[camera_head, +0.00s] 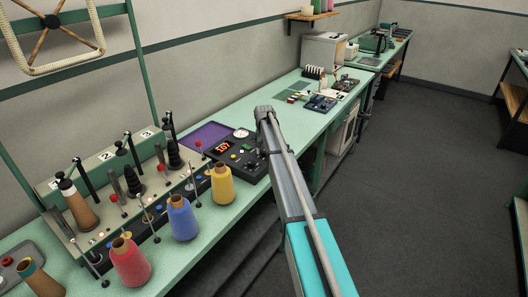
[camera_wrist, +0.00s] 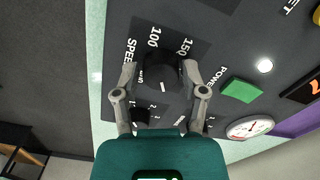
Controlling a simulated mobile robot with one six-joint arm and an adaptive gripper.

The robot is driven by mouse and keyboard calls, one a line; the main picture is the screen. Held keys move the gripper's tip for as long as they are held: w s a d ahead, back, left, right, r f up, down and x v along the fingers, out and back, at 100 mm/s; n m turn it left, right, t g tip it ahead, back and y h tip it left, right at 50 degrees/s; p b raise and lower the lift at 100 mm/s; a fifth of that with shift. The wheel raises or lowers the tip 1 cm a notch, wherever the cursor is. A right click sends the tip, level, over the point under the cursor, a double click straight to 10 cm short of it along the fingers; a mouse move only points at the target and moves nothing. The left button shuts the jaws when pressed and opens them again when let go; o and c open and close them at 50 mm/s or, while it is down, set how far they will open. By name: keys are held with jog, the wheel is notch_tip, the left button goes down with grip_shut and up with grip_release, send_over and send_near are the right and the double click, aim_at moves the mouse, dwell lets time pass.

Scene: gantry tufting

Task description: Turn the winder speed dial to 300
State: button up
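The black winder speed dial (camera_wrist: 160,72) is in the upper middle of the wrist view, with a short white mark on its near side. The labels 100 and 150 and part of SPEED show around it; other numbers are covered. My gripper (camera_wrist: 159,69) has one finger on each side of the dial. Whether both fingertips touch it is unclear. The dark control panel (camera_head: 238,158) is on the green bench in the head view, with a red-lit display (camera_head: 222,147) whose digits are hard to read. In the head view my arm hides my gripper.
A green power button (camera_wrist: 240,90), a white lamp (camera_wrist: 265,65) and a round gauge (camera_wrist: 250,128) lie right of the dial. Thread cones, including a yellow one (camera_head: 222,186) and a blue one (camera_head: 182,218), stand left of the panel. The floor right of the bench is clear.

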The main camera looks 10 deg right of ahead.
aim_at(264, 151)
jog(key=shift+o, duration=1)
jog(key=shift+n, duration=0.5)
jog(key=n, duration=1)
jog(key=shift+n, duration=0.3)
jog(key=shift+r+n, duration=0.15)
jog(key=shift+n, duration=0.15)
notch_tip(264, 151, up, 14)
jog(key=p, duration=1.4)
jog(key=s+a+f+m+b, duration=0.1)
jog(key=s+a, duration=0.1)
jog(key=s, duration=0.7)
jog(key=s+a+f+m+b, duration=0.1)
jog(key=s+a+f+m, duration=0.1)
jog(key=s, duration=0.8)
jog(key=s+a+f+m+b, duration=0.1)
jog(key=s+b, duration=0.1)
jog(key=s, duration=0.7)
jog(key=shift+s+a+f+m, duration=0.25)
jog(key=shift+a+f+m, duration=0.05)
jog(key=shift+a+m, duration=0.1)
